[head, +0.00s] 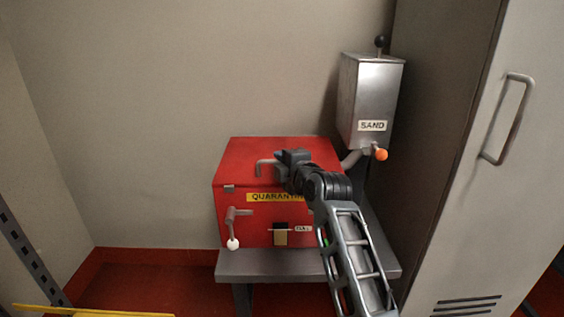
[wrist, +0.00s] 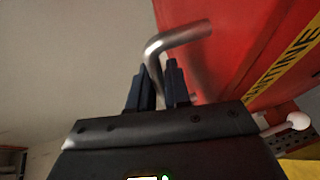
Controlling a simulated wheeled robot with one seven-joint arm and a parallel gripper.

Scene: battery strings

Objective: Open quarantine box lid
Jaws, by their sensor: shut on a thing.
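The red quarantine box (head: 262,218) stands on a grey bench, with a yellow label (head: 264,197) on its front. Its lid (head: 285,145) looks down, level with the box body. A bent grey metal handle (head: 266,164) is at the upper front of the box; it also shows in the wrist view (wrist: 178,38). My gripper (wrist: 163,80) is shut on this handle, with one dark finger on each side of the bar. In the head view, my wrist and arm cover the right part of the box front.
A lever with a white knob (head: 233,243) hangs on the box front, near a brass-coloured padlock-like piece (head: 280,235). A metal sand hopper (head: 369,95) with an orange knob (head: 381,154) is at the right, beside a grey cabinet (head: 455,170). Open wall lies left.

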